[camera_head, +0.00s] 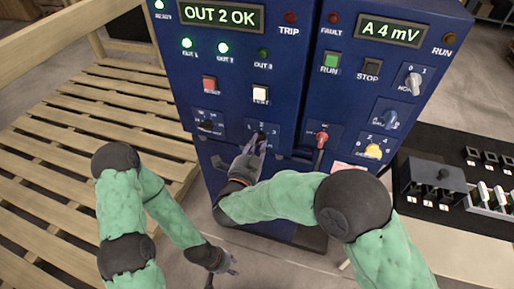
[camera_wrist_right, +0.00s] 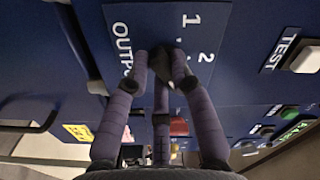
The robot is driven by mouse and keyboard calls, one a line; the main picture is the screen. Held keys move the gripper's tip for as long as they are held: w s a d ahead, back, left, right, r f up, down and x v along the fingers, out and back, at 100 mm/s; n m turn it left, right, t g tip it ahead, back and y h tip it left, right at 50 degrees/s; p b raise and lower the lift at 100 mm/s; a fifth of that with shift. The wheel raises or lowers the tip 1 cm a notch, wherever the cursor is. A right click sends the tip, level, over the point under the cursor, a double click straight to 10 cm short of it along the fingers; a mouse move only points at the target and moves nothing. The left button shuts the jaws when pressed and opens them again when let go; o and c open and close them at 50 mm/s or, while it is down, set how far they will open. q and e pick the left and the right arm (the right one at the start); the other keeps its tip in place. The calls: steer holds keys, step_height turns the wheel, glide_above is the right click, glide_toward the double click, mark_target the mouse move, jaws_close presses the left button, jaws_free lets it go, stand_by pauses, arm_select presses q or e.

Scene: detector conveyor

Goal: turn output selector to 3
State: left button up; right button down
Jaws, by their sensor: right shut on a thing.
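The output selector (camera_head: 262,134) is a small dark knob on a blue plate marked 1, 2, 3, low on the left blue cabinet. My right gripper (camera_head: 257,147) is shut on this knob from the front. In the right wrist view the fingers close around the dark knob (camera_wrist_right: 162,62), with the digits 1 and 2 and part of the word OUTPUT on its plate (camera_wrist_right: 140,25). The fingers hide much of the knob, so I cannot tell its exact pointing. My left gripper (camera_head: 225,278) is low, away from the cabinet, with its fingers apart and empty.
The display (camera_head: 222,17) reads OUT 2 OK. A red-topped lever (camera_head: 321,139) stands right of the selector. A wooden slatted pallet (camera_head: 95,125) lies left.

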stand_by(0.3)
steer(key=c, duration=1.1)
jaws_free()
steer(key=shift+o, duration=0.2)
steer(key=v, duration=1.2)
